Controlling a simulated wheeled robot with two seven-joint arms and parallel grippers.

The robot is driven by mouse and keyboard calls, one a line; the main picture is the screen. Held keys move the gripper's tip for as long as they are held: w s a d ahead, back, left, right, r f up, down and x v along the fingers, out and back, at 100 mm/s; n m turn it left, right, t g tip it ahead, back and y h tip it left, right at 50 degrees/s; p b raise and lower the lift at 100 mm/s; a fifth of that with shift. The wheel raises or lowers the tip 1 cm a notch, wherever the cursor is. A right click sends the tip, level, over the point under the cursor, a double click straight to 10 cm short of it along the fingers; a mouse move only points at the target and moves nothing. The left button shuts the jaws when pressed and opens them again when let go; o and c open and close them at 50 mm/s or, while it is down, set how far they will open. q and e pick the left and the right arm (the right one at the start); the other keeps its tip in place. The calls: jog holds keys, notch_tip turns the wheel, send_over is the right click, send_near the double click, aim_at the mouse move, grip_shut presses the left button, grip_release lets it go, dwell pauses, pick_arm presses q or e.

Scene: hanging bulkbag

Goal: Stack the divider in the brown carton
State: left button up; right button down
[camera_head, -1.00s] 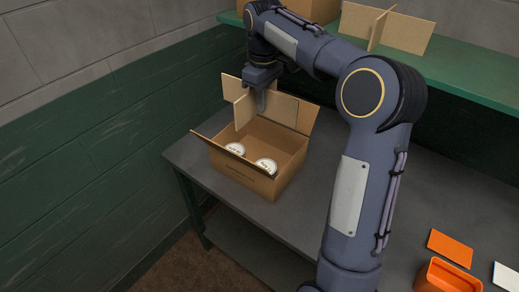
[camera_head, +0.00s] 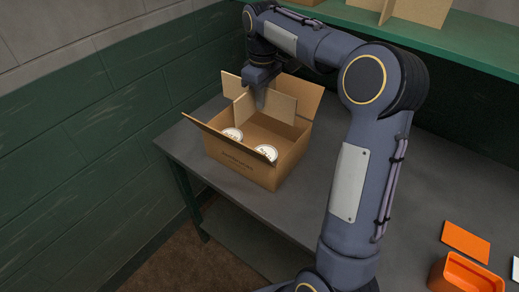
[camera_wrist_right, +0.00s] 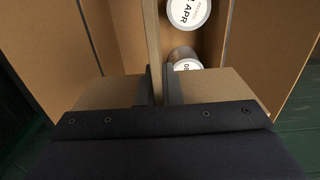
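The brown carton (camera_head: 238,166) stands open on the grey table, its flaps spread. Two white-lidded tubs (camera_head: 266,152) sit inside at the near side; lids also show in the right wrist view (camera_wrist_right: 188,12). The cardboard divider (camera_head: 243,108), made of crossed panels, is upright at the far part of the carton opening, its upper part above the rim; its lower edge is hidden. My right gripper (camera_head: 260,100) is shut on the divider from above. In the right wrist view the fingers (camera_wrist_right: 158,88) clasp one panel. My left gripper is not in view.
A green shelf (camera_head: 445,45) holds another crossed divider (camera_head: 415,8) at the back. An orange bin (camera_head: 462,275) and an orange card (camera_head: 466,241) lie at the lower right. The grey table (camera_head: 300,215) is bare around the carton's right side.

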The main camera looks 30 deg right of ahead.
notch_tip(320, 180, down, 16)
jog(key=shift+f, duration=0.2)
jog(key=shift+f, duration=0.1)
jog(key=shift+f, duration=0.25)
jog(key=c, duration=1.6)
grip_release()
jog(key=shift+r, duration=0.15)
notch_tip(320, 180, up, 12)
jog(key=shift+r, duration=0.25)
